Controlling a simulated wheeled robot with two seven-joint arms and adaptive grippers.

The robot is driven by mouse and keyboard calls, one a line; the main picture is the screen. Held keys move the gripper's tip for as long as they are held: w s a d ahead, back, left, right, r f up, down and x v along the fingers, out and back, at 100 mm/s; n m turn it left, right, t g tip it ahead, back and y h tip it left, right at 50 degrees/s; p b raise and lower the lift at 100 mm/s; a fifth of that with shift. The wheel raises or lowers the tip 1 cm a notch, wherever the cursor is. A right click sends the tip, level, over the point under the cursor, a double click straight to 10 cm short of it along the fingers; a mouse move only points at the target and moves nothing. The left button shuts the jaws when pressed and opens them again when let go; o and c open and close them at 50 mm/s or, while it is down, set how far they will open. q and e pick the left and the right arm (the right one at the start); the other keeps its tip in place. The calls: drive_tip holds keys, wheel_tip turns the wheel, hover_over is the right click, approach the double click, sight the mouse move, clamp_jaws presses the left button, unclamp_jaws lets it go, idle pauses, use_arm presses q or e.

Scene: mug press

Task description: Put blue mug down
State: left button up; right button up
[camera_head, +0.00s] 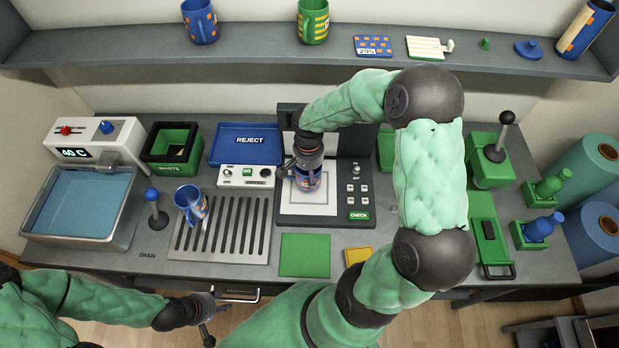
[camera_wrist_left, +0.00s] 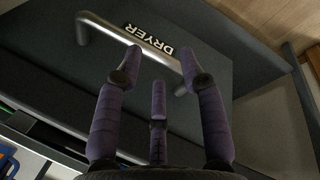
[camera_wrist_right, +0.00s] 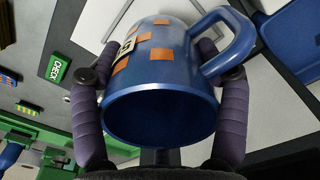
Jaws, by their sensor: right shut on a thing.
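A blue mug with orange patches (camera_head: 309,182) is in my right gripper (camera_head: 303,168), over the pale plate of the check station (camera_head: 308,208). In the right wrist view the mug (camera_wrist_right: 160,112) sits between the fingers, its mouth toward the camera and its handle to the upper right. I cannot tell whether its base touches the plate. A second blue mug with orange marks (camera_head: 190,204) stands on the left part of the drain grille (camera_head: 250,242). My left gripper (camera_head: 210,318) is open and empty near the bench front; its fingers are spread (camera_wrist_left: 160,75) by the dryer handle (camera_wrist_left: 125,38).
A blue reject tray (camera_head: 246,145), a green waste bin (camera_head: 172,150) and a water basin (camera_head: 82,205) lie to the left. A lever press (camera_head: 492,160) stands to the right. A green mat (camera_head: 305,255) in front is clear. The shelf holds more mugs.

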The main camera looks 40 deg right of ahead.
drive_tip(key=shift+d+f, duration=0.2)
drive_tip(key=shift+f, duration=0.1)
drive_tip(key=shift+w+d+f, duration=0.1)
drive_tip(key=shift+w+f, duration=0.1)
drive_tip(key=shift+f, duration=1.45)
drive_tip(key=shift+b, duration=0.3)
drive_tip(key=shift+f, duration=0.2)
drive_tip(key=o, duration=1.4)
drive_tip(key=shift+o, duration=0.2)
drive_tip(key=shift+r, duration=0.1)
